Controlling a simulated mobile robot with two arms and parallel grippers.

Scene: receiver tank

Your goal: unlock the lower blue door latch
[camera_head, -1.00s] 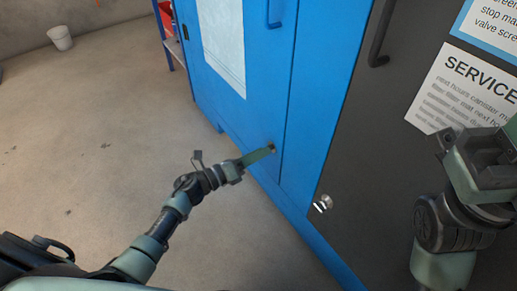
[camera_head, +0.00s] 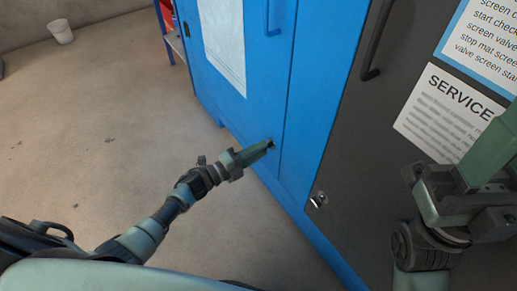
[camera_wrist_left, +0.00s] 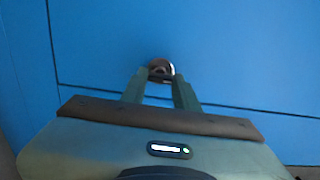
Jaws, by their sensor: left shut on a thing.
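The blue door (camera_head: 255,100) is shut in the head view. Its lower latch (camera_head: 271,144) is a small dark fitting near the door's bottom right corner, mostly hidden by my gripper. My left gripper (camera_head: 268,147) reaches it from the left with its fingertips at the latch. In the left wrist view the round metal latch (camera_wrist_left: 162,68) sits between the two fingertips (camera_wrist_left: 160,78), which are shut on it. Which way the latch is turned cannot be told. My right gripper (camera_head: 460,195) is at the right, in front of the dark door, apart from the latch; its jaw opening is unclear.
A dark grey door (camera_head: 375,130) with a silver latch (camera_head: 318,199) stands to the right, with a handle (camera_head: 376,45) and a service sign (camera_head: 450,110). A blue handle (camera_head: 270,18) is higher on the blue door. The floor at left is clear; a white bucket (camera_head: 61,31) stands far back.

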